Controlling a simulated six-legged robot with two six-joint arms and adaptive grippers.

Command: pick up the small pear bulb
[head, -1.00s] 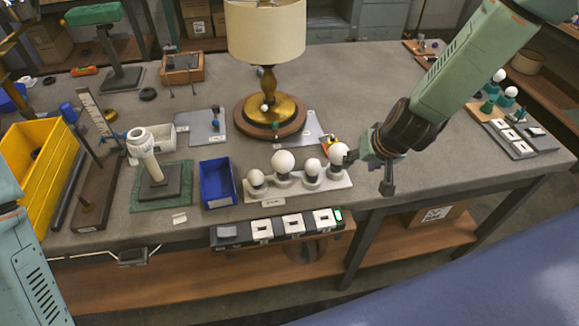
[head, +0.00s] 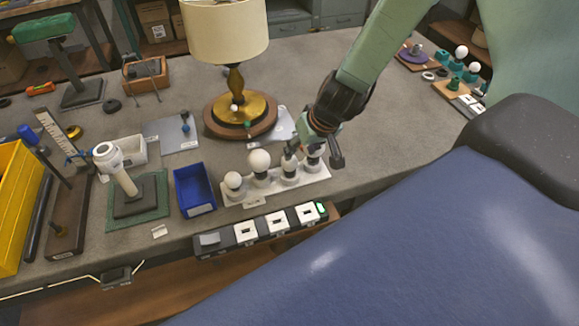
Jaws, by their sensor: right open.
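Several white bulbs stand upright in a row on a pale holder board (head: 318,187) near the table's front edge. A third bulb (head: 290,166) is partly covered by my gripper. The bulb at the right end is mostly hidden behind the fingers. I cannot tell for sure which one is the small pear bulb. My right gripper (head: 314,152) is open, pointing down over the right end of the row. Whether it touches a bulb is unclear. My left gripper is out of view.
A blue bin (head: 194,192) stands left of the bulbs. A lamp with a cream shade (head: 222,30) stands behind them. A strip with white switch plates (head: 276,224) and a green light runs along the front edge.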

